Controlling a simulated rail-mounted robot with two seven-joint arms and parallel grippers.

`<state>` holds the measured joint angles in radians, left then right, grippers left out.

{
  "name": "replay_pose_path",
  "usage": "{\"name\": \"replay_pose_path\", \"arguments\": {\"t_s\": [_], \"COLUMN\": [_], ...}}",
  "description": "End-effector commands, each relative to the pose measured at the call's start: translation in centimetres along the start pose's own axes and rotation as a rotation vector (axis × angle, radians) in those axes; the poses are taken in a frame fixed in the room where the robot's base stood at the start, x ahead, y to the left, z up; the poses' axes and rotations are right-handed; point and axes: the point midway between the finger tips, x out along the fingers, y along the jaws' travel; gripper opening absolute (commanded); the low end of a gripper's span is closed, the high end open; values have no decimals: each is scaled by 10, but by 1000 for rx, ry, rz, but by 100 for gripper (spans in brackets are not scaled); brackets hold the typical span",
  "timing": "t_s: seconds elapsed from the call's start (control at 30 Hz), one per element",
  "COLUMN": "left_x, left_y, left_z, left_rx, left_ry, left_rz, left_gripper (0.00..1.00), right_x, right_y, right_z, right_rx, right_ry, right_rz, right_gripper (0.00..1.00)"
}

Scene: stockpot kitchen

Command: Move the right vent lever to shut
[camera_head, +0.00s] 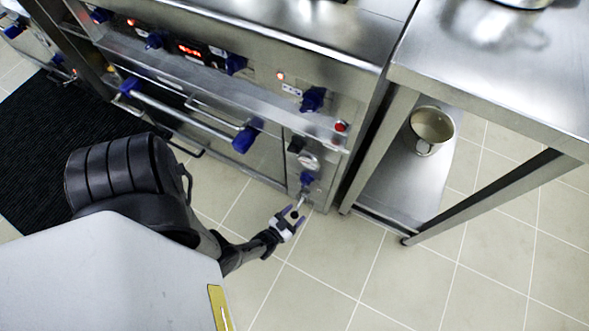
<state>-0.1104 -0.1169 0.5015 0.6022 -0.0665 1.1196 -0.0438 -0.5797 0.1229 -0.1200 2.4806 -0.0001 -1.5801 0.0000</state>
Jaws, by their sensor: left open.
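On the narrow panel at the right end of the steel range front, a small blue fitting (307,179) sits low, with a short pale metal piece (301,197) below it. This looks like the right vent lever, but it is too small to be sure or to read its setting. My left gripper (292,215) is open, just below and left of this piece, with its fingers pointing up toward it. The fingers appear close to the piece; I cannot tell whether they touch. My right gripper is out of view.
A round gauge (308,161) and a black knob (296,144) are above the blue fitting. A blue-ended rail (190,112) runs along the range front. A steel table (480,75) with a pot (431,130) on its lower shelf stands right. The tiled floor below is clear.

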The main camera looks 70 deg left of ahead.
Motion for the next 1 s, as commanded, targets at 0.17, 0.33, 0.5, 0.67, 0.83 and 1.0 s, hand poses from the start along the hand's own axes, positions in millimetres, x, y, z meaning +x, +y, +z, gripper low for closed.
{"name": "replay_pose_path", "arguments": {"t_s": [0.17,0.33,0.5,0.67,0.83,1.0], "left_x": [1,1,1,1,1,1], "left_y": [0,0,0,0,0,0], "left_z": [0,0,0,0,0,0], "left_rx": [0,0,0,0,0,0], "left_ry": [0,0,0,0,0,0], "left_rz": [0,0,0,0,0,0], "left_gripper": [57,52,36,21,4,0], "right_x": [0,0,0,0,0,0], "right_y": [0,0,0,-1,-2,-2], "right_z": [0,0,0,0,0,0], "right_rx": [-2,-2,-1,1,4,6], "right_ry": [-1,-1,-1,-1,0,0], "right_rz": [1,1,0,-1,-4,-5], "right_gripper": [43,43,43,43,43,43]}}
